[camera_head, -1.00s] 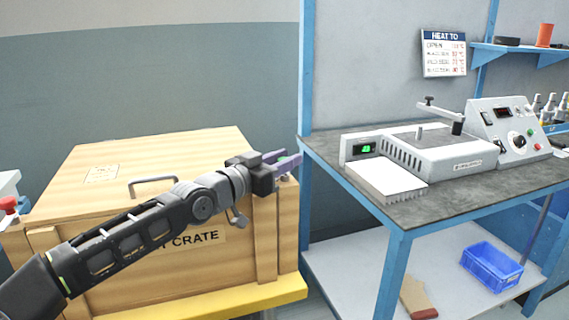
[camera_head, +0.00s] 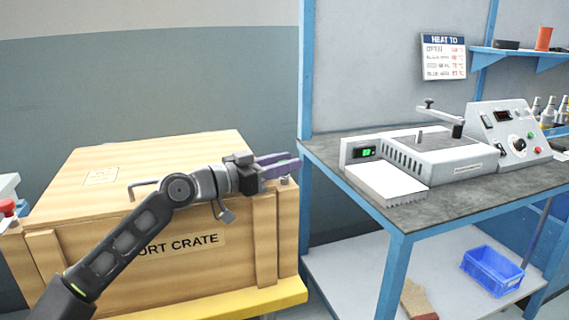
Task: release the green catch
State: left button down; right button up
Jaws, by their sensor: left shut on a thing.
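My left gripper (camera_head: 262,172) is shut at the end of an arm that comes in from the lower left. It is in front of the right end of the wooden crate (camera_head: 120,220), in the middle of the view. A purple piece with two prongs (camera_head: 280,162) sticks out of its jaws to the right. I cannot tell apart where the fingertips end and the piece begins. I cannot make out the green catch in this view. My right gripper is not in view.
To the right, a bench (camera_head: 425,208) carries a grey heater unit (camera_head: 440,155), a white block (camera_head: 387,182) and a control box (camera_head: 512,135). A green-digit display (camera_head: 367,152) stands beside it. A blue bin (camera_head: 492,270) is on the lower shelf. A sign (camera_head: 443,57) hangs on the wall.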

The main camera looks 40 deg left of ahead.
pick_arm(q)
jog(key=shift+r, duration=0.15)
jog(key=c, duration=1.1)
grip_release()
jog(key=shift+s, duration=0.1)
jog(key=v, duration=0.7)
jog(key=shift+s+a, duration=0.1)
jog(key=shift+s, duration=0.2)
